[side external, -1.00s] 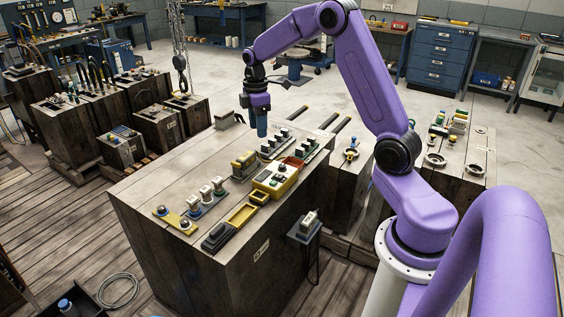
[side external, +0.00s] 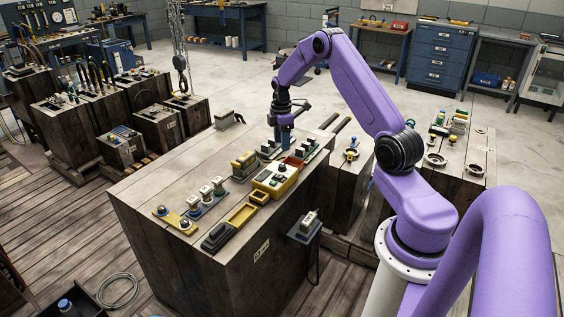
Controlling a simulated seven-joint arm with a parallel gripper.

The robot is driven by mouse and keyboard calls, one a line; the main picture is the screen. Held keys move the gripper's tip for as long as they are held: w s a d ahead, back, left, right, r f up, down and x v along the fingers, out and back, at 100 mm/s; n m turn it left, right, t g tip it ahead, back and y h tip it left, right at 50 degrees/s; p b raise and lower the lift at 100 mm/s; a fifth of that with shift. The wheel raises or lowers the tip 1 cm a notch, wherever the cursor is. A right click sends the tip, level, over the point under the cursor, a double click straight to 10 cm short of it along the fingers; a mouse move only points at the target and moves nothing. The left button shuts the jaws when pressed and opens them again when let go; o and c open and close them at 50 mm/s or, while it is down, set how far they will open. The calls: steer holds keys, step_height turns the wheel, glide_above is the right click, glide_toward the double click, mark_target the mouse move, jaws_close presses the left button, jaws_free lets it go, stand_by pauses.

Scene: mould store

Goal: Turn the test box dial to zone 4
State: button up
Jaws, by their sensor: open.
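A yellow box with a pale top panel (side external: 271,181), which looks like the test box, sits near the right edge of the big wooden block. Small dark marks show on its panel, but the dial and its zone numbers are too small to make out. My gripper (side external: 285,146) points down behind the yellow box in the side view, over the far right part of the block. It is open and holds nothing that I can see. Its fingertips overlap the small switch units behind them, so I cannot tell their exact height.
The big wooden block (side external: 150,191) carries several small devices. Switch units (side external: 308,152) stand close to my gripper. A yellow tray (side external: 242,214), a yellow plate with knobs (side external: 175,219) and a dark case (side external: 217,237) lie towards the front. The block's far left top is mostly clear.

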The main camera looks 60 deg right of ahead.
mark_target(282, 165)
step_height(282, 165, down, 9)
steer(key=shift+s+a+f, duration=0.1)
stand_by(0.3)
jaws_close()
